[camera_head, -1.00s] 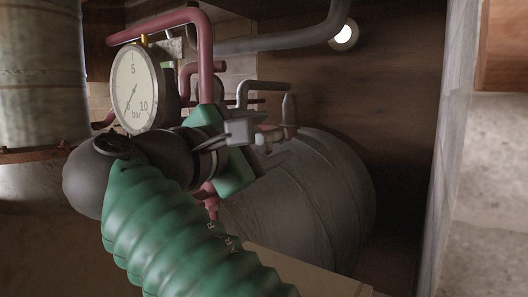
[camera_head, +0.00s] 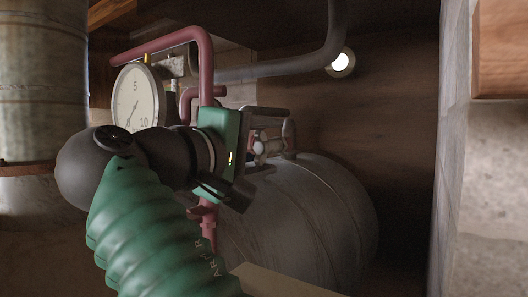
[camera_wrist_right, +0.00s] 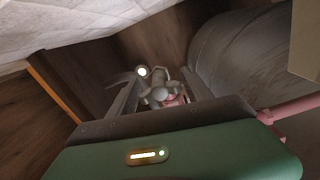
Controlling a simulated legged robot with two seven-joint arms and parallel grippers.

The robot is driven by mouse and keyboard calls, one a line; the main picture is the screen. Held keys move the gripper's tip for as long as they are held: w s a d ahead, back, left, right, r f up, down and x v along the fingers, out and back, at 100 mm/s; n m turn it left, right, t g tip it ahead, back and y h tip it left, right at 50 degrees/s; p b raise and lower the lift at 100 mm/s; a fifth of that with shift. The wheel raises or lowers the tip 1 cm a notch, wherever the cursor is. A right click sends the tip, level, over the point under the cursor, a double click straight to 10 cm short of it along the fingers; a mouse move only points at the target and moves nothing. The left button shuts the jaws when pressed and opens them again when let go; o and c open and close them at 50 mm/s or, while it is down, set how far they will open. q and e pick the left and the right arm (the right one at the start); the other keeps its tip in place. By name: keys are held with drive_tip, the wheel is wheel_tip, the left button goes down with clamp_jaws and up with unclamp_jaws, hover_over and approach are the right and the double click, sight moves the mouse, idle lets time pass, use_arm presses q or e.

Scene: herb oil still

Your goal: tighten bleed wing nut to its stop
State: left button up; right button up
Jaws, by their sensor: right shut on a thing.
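My right gripper (camera_head: 268,142) reaches in from the left, its green body facing the bleed fitting. Its two dark fingers stand above and below a small pale grey wing nut (camera_head: 260,148) and are shut on it. The right wrist view also shows the wing nut (camera_wrist_right: 158,95), between the two fingers of the gripper (camera_wrist_right: 162,84). The fingers partly hide the wing nut, and its thread and stop cannot be made out. My left gripper is not in view.
A round pressure gauge (camera_head: 137,97) stands close behind my right wrist. Red pipe (camera_head: 205,60) rises and bends just beyond the gripper. A grey tank (camera_head: 310,215) lies below and behind. A pale wall (camera_head: 458,150) bounds the right side; open space lies between it and the tank.

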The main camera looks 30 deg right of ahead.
drive_tip(key=shift+w+f+m, duration=0.15)
drive_tip(key=shift+f+m, duration=0.05)
drive_tip(key=shift+m, duration=0.2)
drive_tip(key=o, duration=1)
drive_tip(key=shift+o, duration=1)
drive_tip(key=shift+d, duration=0.2)
drive_tip(key=p+v, duration=0.2)
drive_tip(key=v, duration=1.4)
drive_tip(key=shift+a, duration=0.2)
